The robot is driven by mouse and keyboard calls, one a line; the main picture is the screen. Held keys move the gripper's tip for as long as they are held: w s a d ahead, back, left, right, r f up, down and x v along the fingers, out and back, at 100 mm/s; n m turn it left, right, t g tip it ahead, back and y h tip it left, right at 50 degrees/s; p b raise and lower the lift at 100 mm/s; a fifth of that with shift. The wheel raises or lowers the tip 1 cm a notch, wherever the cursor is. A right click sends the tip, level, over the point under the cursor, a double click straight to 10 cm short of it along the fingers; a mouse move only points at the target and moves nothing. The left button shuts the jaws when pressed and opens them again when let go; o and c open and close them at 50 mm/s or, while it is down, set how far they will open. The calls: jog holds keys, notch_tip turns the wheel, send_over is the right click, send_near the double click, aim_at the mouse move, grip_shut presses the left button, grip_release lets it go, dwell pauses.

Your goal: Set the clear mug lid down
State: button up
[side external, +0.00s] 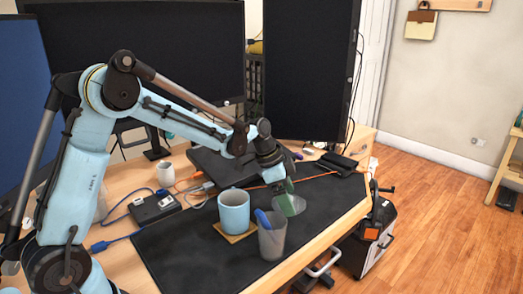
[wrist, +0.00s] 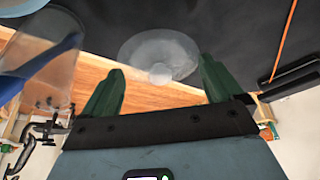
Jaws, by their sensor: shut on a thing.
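The clear mug lid (side external: 296,207) is a thin see-through disc over the right part of the dark desk mat. In the wrist view the lid (wrist: 150,48) shows a round knob at its middle and lies between my green fingertips. My gripper (side external: 286,202) points down, shut on the lid, with its fingers spread about the lid's width; the fingers also show in the wrist view (wrist: 161,66). I cannot tell whether the lid touches the mat. A light blue mug (side external: 233,213) stands upright on a wooden coaster (side external: 236,238), left of my gripper.
A see-through cup (side external: 272,242) with a blue thing inside stands close in front of the lid. The mat (side external: 190,250) is bare at front left. A laptop-like dark slab (side external: 215,170), a white cup (side external: 165,175), a black box (side external: 155,207) and monitors stand behind. The desk's front edge is near.

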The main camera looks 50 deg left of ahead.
jog(key=shift+f, duration=2.4)
jog(key=shift+f, duration=0.2)
jog(key=o, duration=0.8)
jog(key=shift+r, duration=0.15)
jog(key=v, duration=1.2)
jog(key=shift+r, duration=0.1)
